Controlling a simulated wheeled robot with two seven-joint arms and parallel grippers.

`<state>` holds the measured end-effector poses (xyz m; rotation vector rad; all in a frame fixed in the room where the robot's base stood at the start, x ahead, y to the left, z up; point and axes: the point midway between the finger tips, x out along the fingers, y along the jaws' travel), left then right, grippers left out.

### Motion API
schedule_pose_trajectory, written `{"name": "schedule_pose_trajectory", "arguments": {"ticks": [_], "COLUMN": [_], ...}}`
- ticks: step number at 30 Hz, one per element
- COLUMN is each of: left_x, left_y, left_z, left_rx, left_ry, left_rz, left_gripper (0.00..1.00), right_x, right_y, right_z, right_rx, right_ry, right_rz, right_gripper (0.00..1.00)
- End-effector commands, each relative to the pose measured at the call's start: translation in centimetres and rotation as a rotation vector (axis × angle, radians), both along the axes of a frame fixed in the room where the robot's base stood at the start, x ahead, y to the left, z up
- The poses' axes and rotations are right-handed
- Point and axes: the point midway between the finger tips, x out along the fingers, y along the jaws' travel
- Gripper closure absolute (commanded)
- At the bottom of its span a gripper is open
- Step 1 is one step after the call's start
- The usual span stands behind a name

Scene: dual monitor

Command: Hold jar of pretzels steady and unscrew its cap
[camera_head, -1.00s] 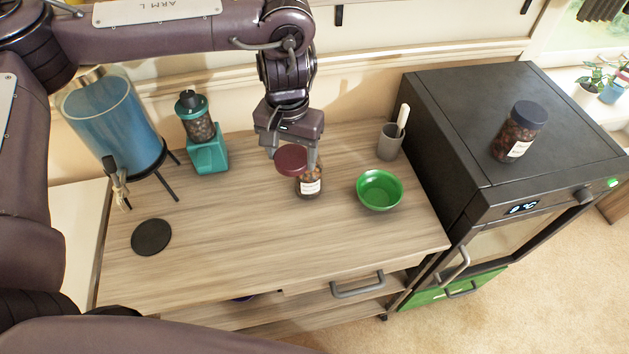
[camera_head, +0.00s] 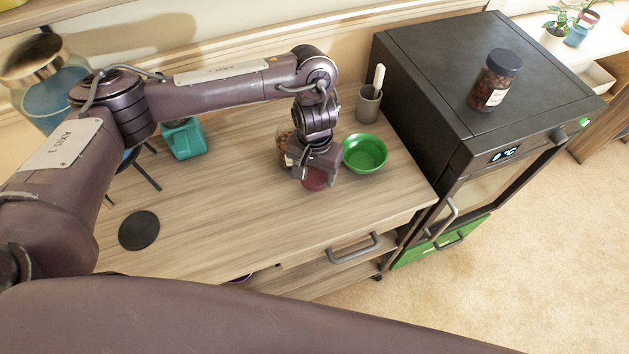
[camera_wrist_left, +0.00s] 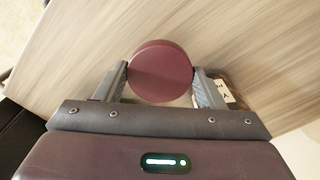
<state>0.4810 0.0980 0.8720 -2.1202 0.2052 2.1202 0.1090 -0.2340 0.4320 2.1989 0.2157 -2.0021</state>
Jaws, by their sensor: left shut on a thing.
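My left gripper (camera_head: 316,173) is shut on a round dark red cap (camera_head: 315,181), low over the wooden counter. In the left wrist view the cap (camera_wrist_left: 160,70) sits between the two fingers. The glass jar of pretzels (camera_head: 284,150), with brown contents, stands on the counter behind and left of the cap, apart from it. The gripper and wrist hide much of the jar. A bit of its pale label (camera_wrist_left: 226,91) shows beside the right finger in the left wrist view. My right gripper is not in view.
A green bowl (camera_head: 365,153) stands just right of the gripper, with a grey cup (camera_head: 368,104) behind it. A second, dark-capped jar (camera_head: 495,82) stands on the black appliance (camera_head: 420,60). A black disc (camera_head: 139,230) lies at left. The front middle of the counter (camera_head: 240,225) is clear.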

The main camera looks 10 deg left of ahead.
Motion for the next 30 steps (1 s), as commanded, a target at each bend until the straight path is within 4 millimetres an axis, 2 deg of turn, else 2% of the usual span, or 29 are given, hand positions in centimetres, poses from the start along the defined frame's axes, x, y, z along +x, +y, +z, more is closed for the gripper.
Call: {"name": "schedule_pose_trajectory", "arguments": {"ticks": [9,21,22,26,30], "left_x": [-0.1,0.0,0.0,0.0,0.0], "left_y": [0.0,0.0,0.0,0.0,0.0], "left_z": [-3.9,-4.2,-4.2,-4.2,-4.2], "left_rx": [-0.001,0.000,0.000,0.000,0.000], "left_ry": [0.002,0.001,0.000,0.000,0.000], "left_rz": [0.003,0.002,0.002,0.001,0.001], "left_gripper": [0.65,0.65,0.35,0.18,0.15], "right_x": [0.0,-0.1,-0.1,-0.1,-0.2], "right_y": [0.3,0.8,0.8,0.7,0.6], "right_z": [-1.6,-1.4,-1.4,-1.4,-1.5], "right_rx": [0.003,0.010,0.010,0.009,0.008], "right_ry": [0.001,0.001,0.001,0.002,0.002], "right_rz": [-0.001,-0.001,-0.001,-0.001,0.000], "right_gripper": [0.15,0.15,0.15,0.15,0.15]}}
